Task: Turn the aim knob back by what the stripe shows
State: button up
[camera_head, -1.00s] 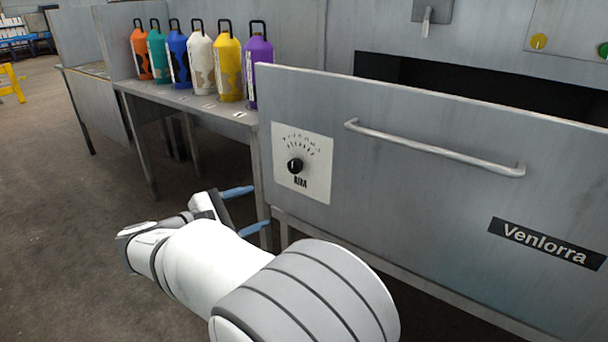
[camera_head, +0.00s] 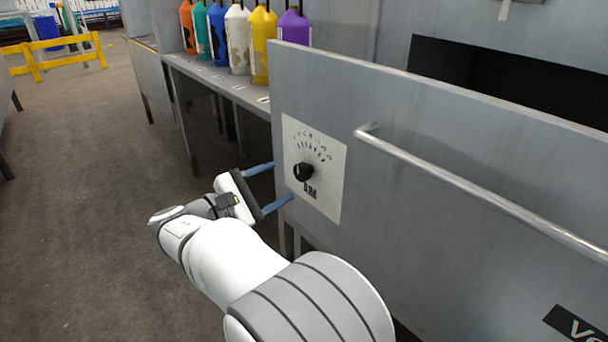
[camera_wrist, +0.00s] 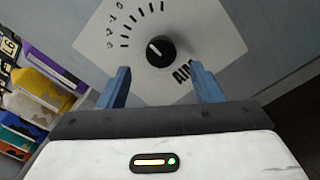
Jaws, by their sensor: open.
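The black aim knob (camera_head: 303,172) sits on a white dial plate (camera_head: 331,190) with tick marks and numbers, on the grey front panel. In the wrist view the knob (camera_wrist: 160,51) shows a short white pointer line, and the word AIM is printed beside it. My gripper (camera_head: 277,186) is open, its two blue fingers pointing at the plate. In the wrist view the knob lies ahead of the gap between the fingertips (camera_wrist: 163,80), with nothing between them. I cannot tell which stripe the task means.
A long bar handle (camera_head: 480,200) sticks out from the panel right of the dial. Several coloured bottles stand on a grey shelf (camera_head: 225,83) behind. A yellow barrier (camera_head: 55,45) stands far left. The floor on the left (camera_head: 90,200) is clear.

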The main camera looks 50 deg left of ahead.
aim_at(298, 174)
jog(key=w+b, duration=0.1)
jog(key=w, duration=0.4)
jog(key=shift+w, duration=0.4)
jog(key=shift+c, duration=0.6)
jog(key=c, duration=0.9)
jog(key=shift+m+b, duration=0.65)
jog(key=shift+m, duration=0.85)
jog(key=o, duration=1)
